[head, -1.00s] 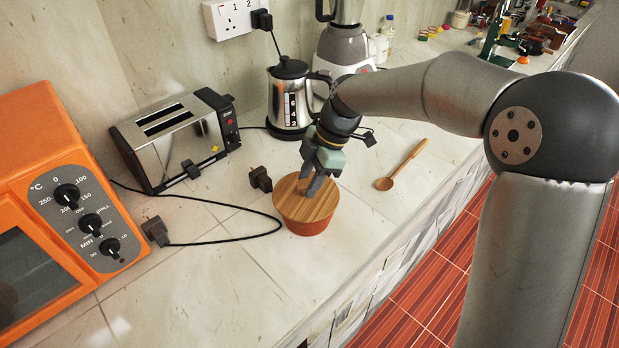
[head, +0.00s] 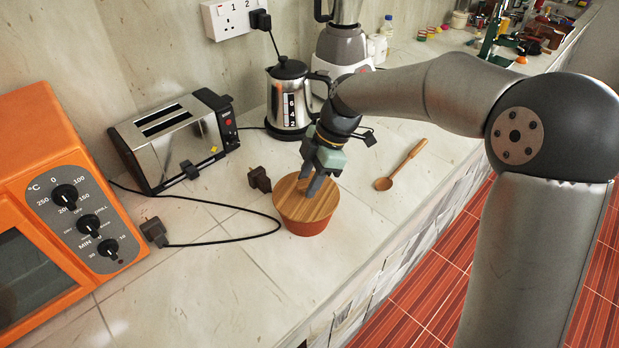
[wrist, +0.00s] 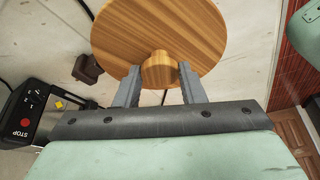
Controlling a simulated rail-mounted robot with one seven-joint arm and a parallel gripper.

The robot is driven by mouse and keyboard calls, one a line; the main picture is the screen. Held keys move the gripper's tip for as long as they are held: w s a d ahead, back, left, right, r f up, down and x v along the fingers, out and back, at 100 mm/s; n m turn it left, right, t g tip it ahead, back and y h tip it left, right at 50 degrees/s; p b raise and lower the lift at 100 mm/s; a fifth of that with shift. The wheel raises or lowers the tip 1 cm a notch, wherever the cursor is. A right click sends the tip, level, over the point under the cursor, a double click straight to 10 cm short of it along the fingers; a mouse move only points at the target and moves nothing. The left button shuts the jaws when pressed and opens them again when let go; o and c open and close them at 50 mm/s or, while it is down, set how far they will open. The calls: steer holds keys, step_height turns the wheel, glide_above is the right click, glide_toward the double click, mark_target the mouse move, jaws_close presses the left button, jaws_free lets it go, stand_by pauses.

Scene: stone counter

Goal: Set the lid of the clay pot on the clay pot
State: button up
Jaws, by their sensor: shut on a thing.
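The lid (head: 297,201) is a round, striped wooden disc. It lies over the mouth of the clay pot (head: 307,228), and the pot's reddish side shows below it on the stone counter. In the wrist view the lid (wrist: 157,25) fills the top middle, with its round wooden knob (wrist: 160,70) between my fingers. My gripper (head: 314,188) comes down from above and is shut on the lid's knob. The lid hides the pot in the wrist view. I cannot tell whether the lid is fully seated.
A black plug (head: 259,180) stands close left of the pot. A toaster (head: 175,142) with its cable and plug (head: 155,232), and an orange oven (head: 60,200), are further left. A kettle (head: 289,95) stands behind. A wooden spoon (head: 402,165) lies right. The front counter is clear.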

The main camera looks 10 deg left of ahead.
steer(key=shift+f+b, duration=0.35)
steer(key=shift+f, duration=0.15)
steer(key=o, duration=0.7)
steer(key=shift+r, duration=0.1)
steer(key=p+v, duration=0.7)
steer(key=v, duration=0.3)
steer(key=shift+w+d+r, duration=0.1)
steer(key=shift+d+r, duration=0.05)
steer(key=shift+r, duration=0.25)
steer(key=shift+d, duration=0.1)
